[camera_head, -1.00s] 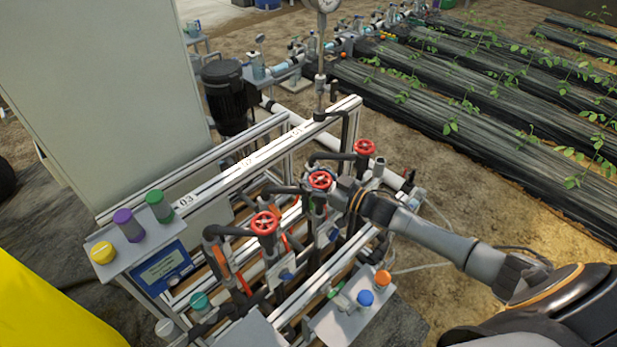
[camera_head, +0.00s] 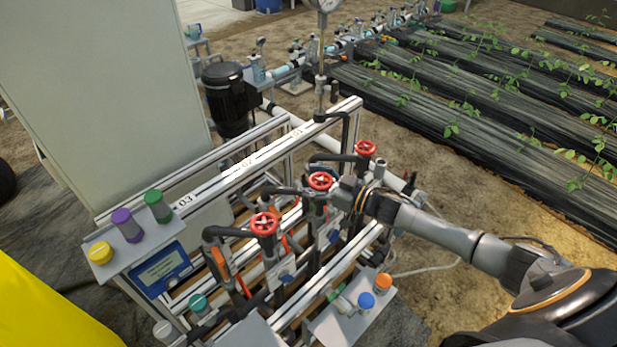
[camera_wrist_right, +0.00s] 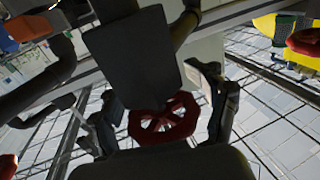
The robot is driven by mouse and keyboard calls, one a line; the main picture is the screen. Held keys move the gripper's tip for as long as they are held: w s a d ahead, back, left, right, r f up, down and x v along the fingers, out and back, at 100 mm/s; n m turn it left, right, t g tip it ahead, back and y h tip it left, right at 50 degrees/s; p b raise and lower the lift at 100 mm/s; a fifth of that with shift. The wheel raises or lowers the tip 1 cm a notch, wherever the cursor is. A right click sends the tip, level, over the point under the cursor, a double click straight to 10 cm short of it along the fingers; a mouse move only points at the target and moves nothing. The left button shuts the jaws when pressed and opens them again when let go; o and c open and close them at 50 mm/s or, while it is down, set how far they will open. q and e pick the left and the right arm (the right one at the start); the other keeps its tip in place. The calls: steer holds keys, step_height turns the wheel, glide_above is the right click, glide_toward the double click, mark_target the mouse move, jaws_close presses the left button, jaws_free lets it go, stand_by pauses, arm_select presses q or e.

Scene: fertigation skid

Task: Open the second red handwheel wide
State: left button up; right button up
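Three red handwheels stand in a diagonal row on the skid. The middle one (camera_head: 320,181) is the second from either end. My right gripper (camera_head: 338,188) is right beside it, with the arm coming in from the right. In the right wrist view, a red spoked handwheel (camera_wrist_right: 165,121) lies between the two dark fingers of the gripper (camera_wrist_right: 164,105). The fingers are spread, with a narrow gap showing on each side of the wheel, and no clear grip shows. Part of the wheel's upper side is hidden by a dark block. My left gripper is not in view.
The near handwheel (camera_head: 264,223) and far handwheel (camera_head: 365,148) flank the middle one closely. Dark pipes and an aluminium frame rail (camera_head: 240,168) surround them. A small panel with blue and orange knobs (camera_head: 366,299) sits below the right arm. A grey cabinet (camera_head: 95,100) stands at left.

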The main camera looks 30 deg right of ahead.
steer(key=v, duration=1.2)
stand_by(0.4)
